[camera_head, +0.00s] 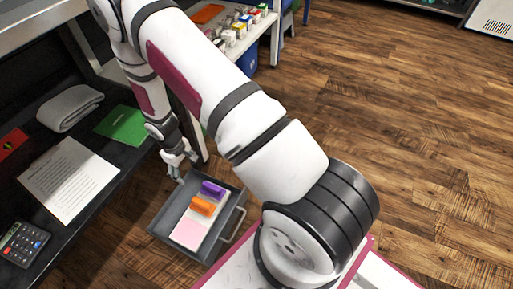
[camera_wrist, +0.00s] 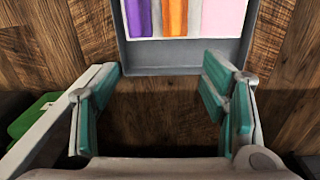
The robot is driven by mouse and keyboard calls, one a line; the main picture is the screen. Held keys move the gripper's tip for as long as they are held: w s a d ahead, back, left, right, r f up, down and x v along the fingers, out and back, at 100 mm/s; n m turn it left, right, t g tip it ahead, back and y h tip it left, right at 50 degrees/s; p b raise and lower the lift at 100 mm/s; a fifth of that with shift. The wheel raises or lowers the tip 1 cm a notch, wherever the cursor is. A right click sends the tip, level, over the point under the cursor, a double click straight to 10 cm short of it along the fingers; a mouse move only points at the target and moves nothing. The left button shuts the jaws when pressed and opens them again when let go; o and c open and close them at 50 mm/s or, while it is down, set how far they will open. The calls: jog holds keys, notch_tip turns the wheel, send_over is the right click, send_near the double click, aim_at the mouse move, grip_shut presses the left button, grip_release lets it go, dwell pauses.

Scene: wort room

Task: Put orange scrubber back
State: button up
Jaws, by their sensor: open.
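An orange scrubber (camera_head: 203,206) sits in a grey open drawer-like tray (camera_head: 169,226), on a pale and pink insert, between a purple block (camera_head: 212,189) and a pink area (camera_head: 188,233). In the wrist view the orange scrubber (camera_wrist: 175,18) is partly cut off by the top edge, between the purple block (camera_wrist: 138,18) and the pink part (camera_wrist: 222,18). My gripper (camera_head: 181,170) is near the far left edge of the tray, apart from the scrubber. In the wrist view my gripper (camera_wrist: 160,85) is open, with nothing between its teal-padded fingers.
A dark desk (camera_head: 111,190) on the left holds a calculator (camera_head: 23,242), paper (camera_head: 69,180), a green folder (camera_head: 123,125) and a grey cloth (camera_head: 70,107). A shelf (camera_head: 240,48) with small boxes stands behind my arm. Wooden floor (camera_head: 400,110) is clear on the right.

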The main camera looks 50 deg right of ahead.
notch_tip(320, 180, up, 18)
jog(key=s+m, duration=0.1)
jog(key=s+r+m, duration=0.1)
jog(key=s+r, duration=0.5)
jog(key=r, duration=0.3)
jog(key=s+r, duration=0.6)
jog(key=r, duration=0.4)
jog(key=s+r, duration=0.3)
jog(key=s, duration=0.8)
jog(key=s+a+r+m, duration=0.1)
jog(key=s+r, duration=0.3)
jog(key=s, duration=0.7)
jog(key=shift+s+m+y, duration=0.3)
jog(key=shift+s, duration=0.1)
jog(key=shift+a+r, duration=0.1)
